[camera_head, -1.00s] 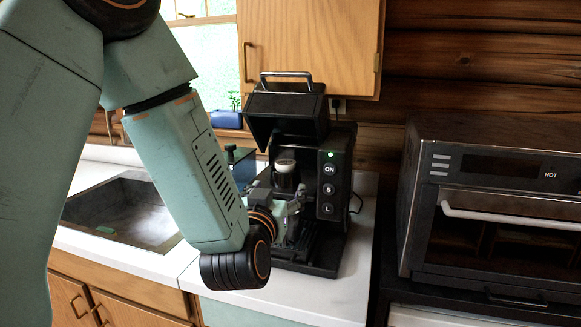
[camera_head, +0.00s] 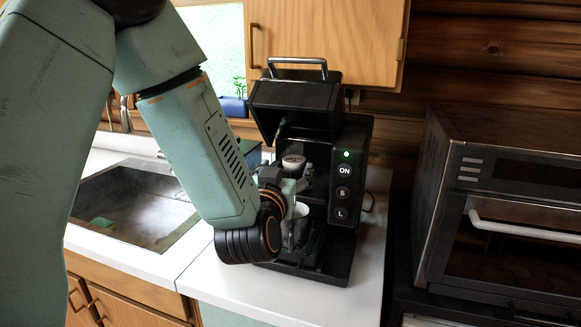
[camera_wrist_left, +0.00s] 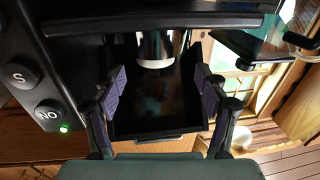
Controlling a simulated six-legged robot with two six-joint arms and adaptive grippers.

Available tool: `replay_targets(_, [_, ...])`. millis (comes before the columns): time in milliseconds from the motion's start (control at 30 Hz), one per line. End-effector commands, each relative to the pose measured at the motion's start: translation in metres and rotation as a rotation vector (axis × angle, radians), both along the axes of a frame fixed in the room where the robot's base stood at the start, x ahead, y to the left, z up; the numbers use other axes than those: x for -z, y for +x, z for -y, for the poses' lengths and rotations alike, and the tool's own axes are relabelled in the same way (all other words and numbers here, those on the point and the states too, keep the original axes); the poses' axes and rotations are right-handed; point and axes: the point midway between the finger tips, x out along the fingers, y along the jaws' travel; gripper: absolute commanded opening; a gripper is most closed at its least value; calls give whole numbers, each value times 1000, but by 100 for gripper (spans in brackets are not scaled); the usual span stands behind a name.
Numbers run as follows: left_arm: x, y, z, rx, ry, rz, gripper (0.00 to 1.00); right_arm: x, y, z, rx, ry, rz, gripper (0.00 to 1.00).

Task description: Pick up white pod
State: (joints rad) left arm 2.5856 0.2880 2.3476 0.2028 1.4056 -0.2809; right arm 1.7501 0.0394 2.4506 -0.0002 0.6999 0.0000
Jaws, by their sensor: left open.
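A small white pod (camera_head: 293,161) with a dark top sits in the opening of the black coffee machine (camera_head: 293,96), under its raised lid, in the head view. My left gripper (camera_head: 297,196) is in front of the machine, just below the pod and partly hidden by its own wrist. A white cup-like thing (camera_head: 301,210) shows beside its fingers. In the left wrist view the fingers (camera_wrist_left: 158,92) are spread apart with nothing between them. A pale, shiny cup-like thing (camera_wrist_left: 157,50) shows beyond them; I cannot tell whether it is the pod. My right gripper is out of view.
The machine's button panel (camera_head: 345,180) stands right of the opening. A toaster oven (camera_head: 500,215) is further right. A sink (camera_head: 130,205) is at the left, and a wall cabinet (camera_head: 325,40) hangs above. The white counter (camera_head: 235,300) is clear in front.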

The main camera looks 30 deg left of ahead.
Motion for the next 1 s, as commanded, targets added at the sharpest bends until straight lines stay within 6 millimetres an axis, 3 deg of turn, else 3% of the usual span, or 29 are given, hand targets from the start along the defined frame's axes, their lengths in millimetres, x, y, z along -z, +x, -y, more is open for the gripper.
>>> replay_targets(400, [-2,47,-21,1,2,0,73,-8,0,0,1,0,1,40])
replay_targets(700, [-1,53,-22,2,2,-1,73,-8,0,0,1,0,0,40])
replay_targets(1000, [-1,52,-22,2,2,-1,48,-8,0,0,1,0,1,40])
